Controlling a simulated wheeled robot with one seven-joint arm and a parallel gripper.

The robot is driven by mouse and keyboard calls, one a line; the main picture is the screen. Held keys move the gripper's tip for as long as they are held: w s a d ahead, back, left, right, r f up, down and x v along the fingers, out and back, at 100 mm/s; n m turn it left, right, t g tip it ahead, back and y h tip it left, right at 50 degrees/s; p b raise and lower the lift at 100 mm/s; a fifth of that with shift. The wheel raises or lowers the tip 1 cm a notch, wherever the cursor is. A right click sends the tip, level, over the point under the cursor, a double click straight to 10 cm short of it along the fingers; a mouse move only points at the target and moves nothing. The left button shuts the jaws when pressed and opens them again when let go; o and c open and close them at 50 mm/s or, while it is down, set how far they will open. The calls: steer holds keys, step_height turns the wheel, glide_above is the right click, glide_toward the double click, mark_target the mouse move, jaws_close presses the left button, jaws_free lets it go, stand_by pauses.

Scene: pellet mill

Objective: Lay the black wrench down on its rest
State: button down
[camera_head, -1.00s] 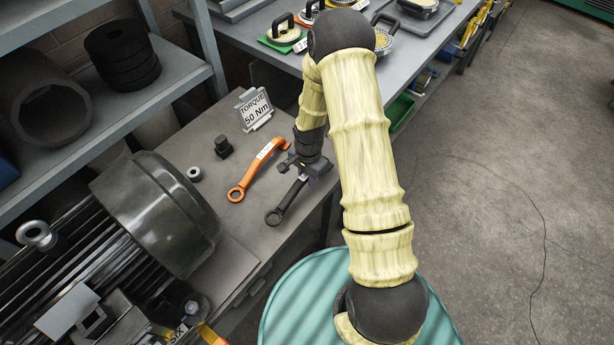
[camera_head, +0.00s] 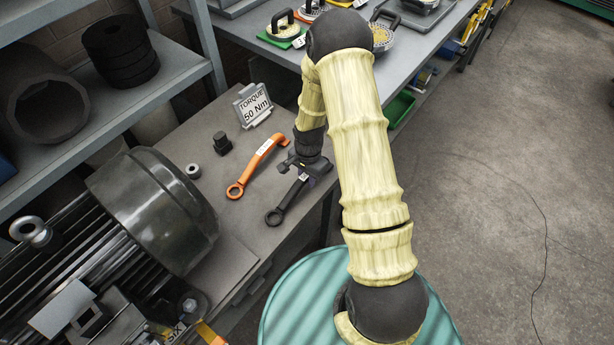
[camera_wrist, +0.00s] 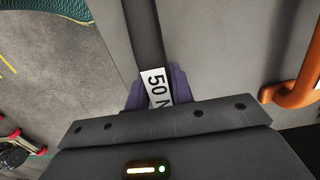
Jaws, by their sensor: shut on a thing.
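The black wrench (camera_head: 276,213) is at the right side of the grey bench, its ring end toward the lower left in the head view. My gripper (camera_head: 303,172) is shut on its handle. In the wrist view the purple-padded fingers (camera_wrist: 156,90) sit on either side of the handle, around a white label (camera_wrist: 157,86) reading "50" and a cut-off letter. Whether the wrench touches the bench top is hard to tell. An orange wrench (camera_head: 257,165) lies to its left, roughly parallel. I cannot make out a separate rest under the black wrench.
A small black block (camera_head: 222,144) and a metal ring (camera_head: 193,171) lie left of the orange wrench. A large dark motor (camera_head: 155,210) fills the bench's left. A teal ribbed drum (camera_head: 300,300) stands in front.

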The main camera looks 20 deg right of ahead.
steer(key=shift+f, duration=0.3)
steer(key=c, duration=0.6)
jaws_free()
stand_by(0.4)
steer(key=shift+d+r+p, duration=0.15)
steer(key=shift+r+p, duration=2.75)
steer(key=shift+r, duration=1.6)
steer(key=shift+r, duration=0.1)
